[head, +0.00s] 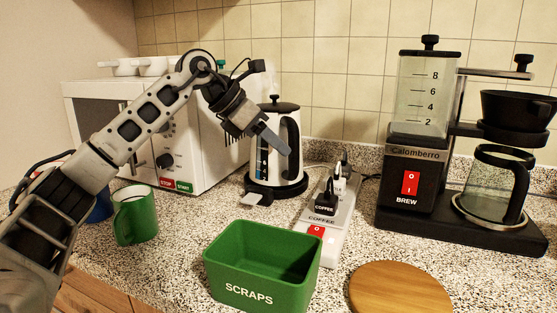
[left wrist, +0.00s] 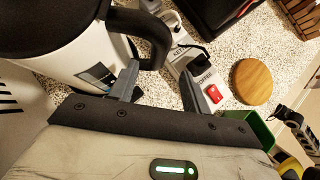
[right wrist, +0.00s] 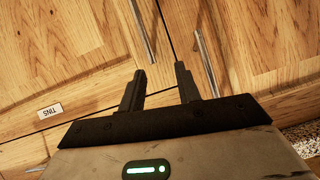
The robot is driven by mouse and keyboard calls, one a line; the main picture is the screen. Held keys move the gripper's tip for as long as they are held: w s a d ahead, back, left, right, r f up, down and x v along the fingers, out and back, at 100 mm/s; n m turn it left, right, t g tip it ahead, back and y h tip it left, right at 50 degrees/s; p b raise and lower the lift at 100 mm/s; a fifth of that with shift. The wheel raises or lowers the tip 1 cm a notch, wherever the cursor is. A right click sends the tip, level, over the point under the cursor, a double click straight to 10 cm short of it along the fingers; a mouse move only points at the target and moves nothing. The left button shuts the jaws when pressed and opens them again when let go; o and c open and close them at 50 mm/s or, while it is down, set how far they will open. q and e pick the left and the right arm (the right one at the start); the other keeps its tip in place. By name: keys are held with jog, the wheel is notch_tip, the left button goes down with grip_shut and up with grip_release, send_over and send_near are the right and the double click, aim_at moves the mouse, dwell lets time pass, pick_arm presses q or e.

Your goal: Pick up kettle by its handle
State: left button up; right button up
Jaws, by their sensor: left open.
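The white kettle (head: 277,172) with a black lid and black handle (head: 294,136) stands upright on its black base (head: 274,191) beside the microwave. My left gripper (head: 278,145) is open and empty in front of the kettle, its finger covering part of the body. In the left wrist view the kettle (left wrist: 72,66) fills the upper left. Its handle (left wrist: 148,28) ends close to the left finger's tip; whether they touch I cannot tell. My left gripper (left wrist: 162,75) has its fingers wide apart there. My right gripper (right wrist: 160,72) is open and empty before wooden cabinet doors.
A power strip (head: 322,222) with plugs lies right of the kettle. A green SCRAPS bin (head: 262,270), green mug (head: 136,216) and round wooden board (head: 398,288) are nearer. The white microwave (head: 205,130) stands left, the coffee maker (head: 412,170) right.

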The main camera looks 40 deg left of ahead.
pick_arm(q)
jog(key=x, duration=0.5)
jog(key=shift+w+a, duration=0.1)
jog(key=shift+w, duration=0.05)
grip_shut()
jog(key=shift+a+r, duration=0.1)
jog(key=shift+r, duration=0.05)
dwell(1.0)
